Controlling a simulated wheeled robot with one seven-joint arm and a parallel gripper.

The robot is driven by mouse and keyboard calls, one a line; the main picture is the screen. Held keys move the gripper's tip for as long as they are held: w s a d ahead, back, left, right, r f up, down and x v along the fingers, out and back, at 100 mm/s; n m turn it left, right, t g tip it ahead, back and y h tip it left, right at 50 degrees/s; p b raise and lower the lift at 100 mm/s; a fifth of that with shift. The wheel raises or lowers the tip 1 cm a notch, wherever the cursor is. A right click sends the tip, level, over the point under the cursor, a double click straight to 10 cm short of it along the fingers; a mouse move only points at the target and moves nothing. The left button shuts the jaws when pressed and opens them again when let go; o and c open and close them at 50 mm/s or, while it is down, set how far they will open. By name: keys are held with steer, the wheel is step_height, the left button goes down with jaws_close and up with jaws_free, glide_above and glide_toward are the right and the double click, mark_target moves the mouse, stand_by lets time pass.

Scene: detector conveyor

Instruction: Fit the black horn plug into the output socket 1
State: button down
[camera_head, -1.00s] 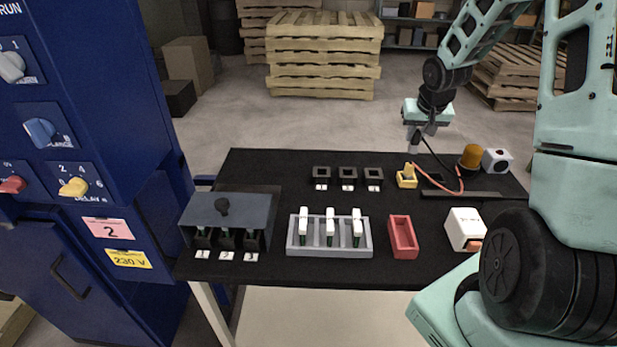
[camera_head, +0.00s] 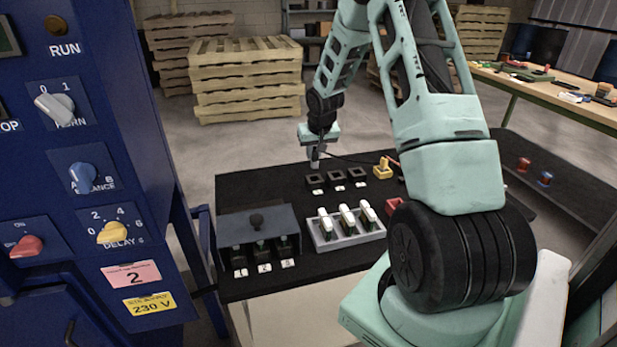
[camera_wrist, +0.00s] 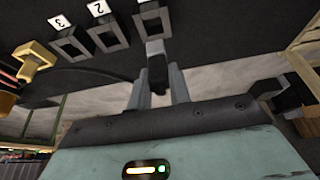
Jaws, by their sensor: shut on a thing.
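My gripper (camera_head: 315,161) is shut on the black horn plug (camera_wrist: 157,75), which shows between the two fingers in the wrist view with a pale grey end pointing away. Output socket 1 (camera_head: 315,181) is the leftmost of three black square sockets on the mat, and it also shows in the wrist view (camera_wrist: 152,22). In the wrist view the plug's grey end is just below socket 1's frame and appears apart from it; the height gap is unclear. In the head view my gripper is just behind socket 1. Socket 2 (camera_wrist: 108,33) and socket 3 (camera_wrist: 70,45) stand beside it.
A yellow plug (camera_head: 383,168) stands right of the sockets. A grey tray (camera_head: 346,240) with three white-and-green pieces and a grey box (camera_head: 258,222) with numbered slots are in front. A blue cabinet (camera_head: 100,200) rises at the left. Bare mat lies left of the sockets.

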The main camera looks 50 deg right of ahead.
mark_target(316, 164)
steer(key=shift+f, duration=3.4)
steer(key=shift+f, duration=0.15)
steer(key=c, duration=1.3)
jaws_free()
